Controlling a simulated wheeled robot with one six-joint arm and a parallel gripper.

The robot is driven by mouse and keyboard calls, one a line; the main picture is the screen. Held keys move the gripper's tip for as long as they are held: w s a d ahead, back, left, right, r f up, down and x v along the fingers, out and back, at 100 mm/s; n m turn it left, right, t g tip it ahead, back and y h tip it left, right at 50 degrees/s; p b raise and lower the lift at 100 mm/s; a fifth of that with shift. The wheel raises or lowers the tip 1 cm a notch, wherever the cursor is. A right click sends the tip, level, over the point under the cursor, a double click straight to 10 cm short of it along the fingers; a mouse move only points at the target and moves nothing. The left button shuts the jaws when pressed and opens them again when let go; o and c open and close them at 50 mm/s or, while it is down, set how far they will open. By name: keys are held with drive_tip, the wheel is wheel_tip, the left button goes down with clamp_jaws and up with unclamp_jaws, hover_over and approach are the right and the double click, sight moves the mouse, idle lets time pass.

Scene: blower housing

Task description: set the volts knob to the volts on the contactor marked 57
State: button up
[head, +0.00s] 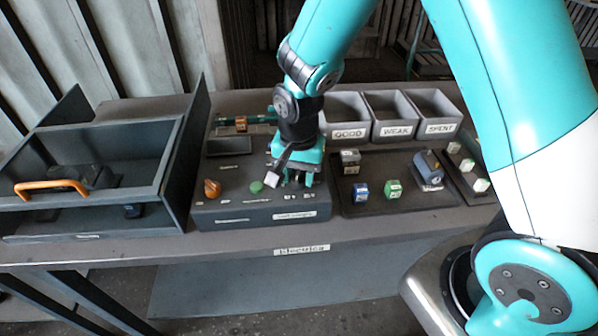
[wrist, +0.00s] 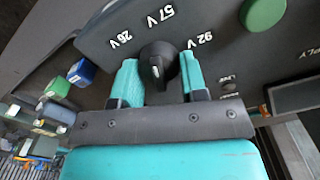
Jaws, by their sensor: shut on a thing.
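The volts knob (wrist: 158,62) is black with a white mark, on the dark panel in the wrist view. The marks 26 V (wrist: 117,40), 57 V (wrist: 160,17) and 92 V (wrist: 200,40) are printed around it. I cannot tell surely which mark the knob points at. My gripper (wrist: 160,82) is shut on the knob, one teal finger on each side. In the head view my gripper (head: 297,176) is down on the control box (head: 232,211) and hides the knob. Contactor candidates are a blue block (head: 361,191) and a green block (head: 393,188); their markings are too small to read.
The box also has a green button (head: 257,187) and an orange knob (head: 212,188). Bins marked GOOD (head: 348,134), WEAK (head: 396,131) and SPENT (head: 440,128) stand behind. A drawer with an orange handle (head: 50,187) is at left. A larger blue part (head: 428,167) is at right.

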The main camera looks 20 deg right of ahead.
sight(299, 173)
drive_tip(key=shift+m, duration=1)
drive_tip(key=shift+d, duration=0.1)
drive_tip(key=o, duration=0.9)
wheel_tip(299, 173, up, 17)
drive_tip(key=shift+r+b, duration=0.2)
drive_tip(key=shift+b, duration=0.4)
drive_tip(key=shift+s, duration=0.1)
